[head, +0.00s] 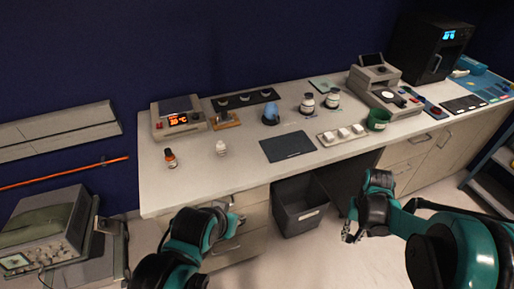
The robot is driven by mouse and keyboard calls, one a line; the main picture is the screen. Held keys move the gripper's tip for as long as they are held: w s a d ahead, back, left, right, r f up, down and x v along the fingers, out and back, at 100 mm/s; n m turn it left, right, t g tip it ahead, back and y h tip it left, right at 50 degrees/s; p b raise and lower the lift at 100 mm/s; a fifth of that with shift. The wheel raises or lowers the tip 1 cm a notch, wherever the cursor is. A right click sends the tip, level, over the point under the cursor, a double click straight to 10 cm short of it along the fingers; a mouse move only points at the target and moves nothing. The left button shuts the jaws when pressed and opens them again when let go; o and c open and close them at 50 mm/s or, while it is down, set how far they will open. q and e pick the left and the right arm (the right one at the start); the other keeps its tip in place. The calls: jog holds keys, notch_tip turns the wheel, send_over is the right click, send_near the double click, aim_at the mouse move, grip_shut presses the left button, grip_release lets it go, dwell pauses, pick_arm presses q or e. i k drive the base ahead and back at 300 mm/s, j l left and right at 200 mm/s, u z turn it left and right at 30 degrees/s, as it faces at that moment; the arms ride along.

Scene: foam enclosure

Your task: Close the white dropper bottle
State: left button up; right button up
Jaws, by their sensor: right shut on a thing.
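The white dropper bottle (221,148) stands upright on the left part of the worktop, near its front edge. It is too small here to tell whether its top is capped. My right gripper (349,235) is in front of the bench at the lower right, below worktop level and well away from the bottle. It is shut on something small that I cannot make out. My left gripper (237,220) is low in front of the drawers, below the bottle. Its fingers are too small and partly hidden to read.
An amber bottle (170,158) stands left of the white one. A heater with a lit display (179,118) is behind. A grey bin (299,205) sits under the worktop (245,170).

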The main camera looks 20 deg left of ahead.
aim_at(221, 146)
jog(key=k+j, duration=0.1)
jog(key=j, duration=0.55)
jog(key=k+j, duration=0.1)
jog(key=j, duration=0.55)
jog(key=k+j, duration=0.1)
jog(key=j, duration=0.55)
